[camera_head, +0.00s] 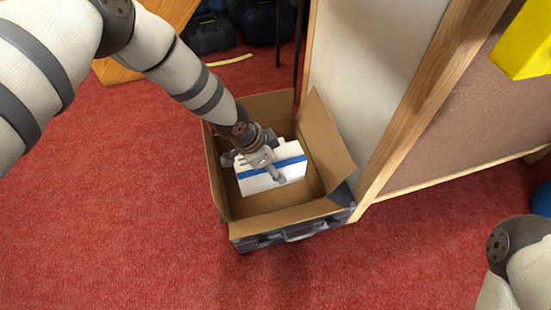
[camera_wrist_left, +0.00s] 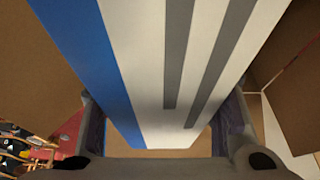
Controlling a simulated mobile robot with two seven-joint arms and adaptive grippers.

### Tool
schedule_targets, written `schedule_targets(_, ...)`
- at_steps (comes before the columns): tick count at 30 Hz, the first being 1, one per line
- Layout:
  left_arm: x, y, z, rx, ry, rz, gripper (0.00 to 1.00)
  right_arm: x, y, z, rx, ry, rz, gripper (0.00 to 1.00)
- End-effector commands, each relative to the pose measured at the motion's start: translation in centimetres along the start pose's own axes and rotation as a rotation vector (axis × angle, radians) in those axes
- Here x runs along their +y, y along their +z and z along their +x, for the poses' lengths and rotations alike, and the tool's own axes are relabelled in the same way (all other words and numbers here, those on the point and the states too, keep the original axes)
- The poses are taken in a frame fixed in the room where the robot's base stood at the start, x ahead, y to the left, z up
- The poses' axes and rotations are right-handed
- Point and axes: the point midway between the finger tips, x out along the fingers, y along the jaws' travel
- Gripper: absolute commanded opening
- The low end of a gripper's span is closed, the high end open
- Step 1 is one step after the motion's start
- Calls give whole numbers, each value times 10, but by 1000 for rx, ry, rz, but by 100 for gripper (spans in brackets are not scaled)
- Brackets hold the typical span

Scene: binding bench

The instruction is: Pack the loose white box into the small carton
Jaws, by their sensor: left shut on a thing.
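The white box (camera_head: 255,182) has a blue stripe and is inside the mouth of the open carton in the head view. It fills the middle of the left wrist view (camera_wrist_left: 150,70), where grey stripes also show. My left gripper (camera_head: 264,167) is shut on the white box, with a finger on either side of it. The small brown carton (camera_head: 268,222) stands with its flaps up and out. I cannot tell whether the box touches the carton floor. My right gripper is out of view; only part of my right arm shows at the lower right.
The carton sits on a dark case with a handle (camera_head: 300,235) on the red carpet (camera_head: 110,220). A wood-framed panel (camera_head: 375,80) stands close on the carton's right. A yellow object (camera_head: 522,45) is at the upper right. Dark bags (camera_head: 210,33) lie behind. The carpet at left is clear.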

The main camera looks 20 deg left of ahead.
Motion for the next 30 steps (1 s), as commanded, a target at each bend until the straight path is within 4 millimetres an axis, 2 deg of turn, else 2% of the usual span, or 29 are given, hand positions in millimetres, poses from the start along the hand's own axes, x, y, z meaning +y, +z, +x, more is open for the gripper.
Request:
schedule_targets(1,1,5,11,-3,3,-1,21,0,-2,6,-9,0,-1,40)
schedule_targets(18,1,33,79,-2,3,-2,21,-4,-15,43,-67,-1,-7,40)
schedule_targets(24,1,40,94,-2,2,0,21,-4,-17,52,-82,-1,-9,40)
schedule_targets(30,0,41,99,0,0,1,21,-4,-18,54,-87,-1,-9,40)
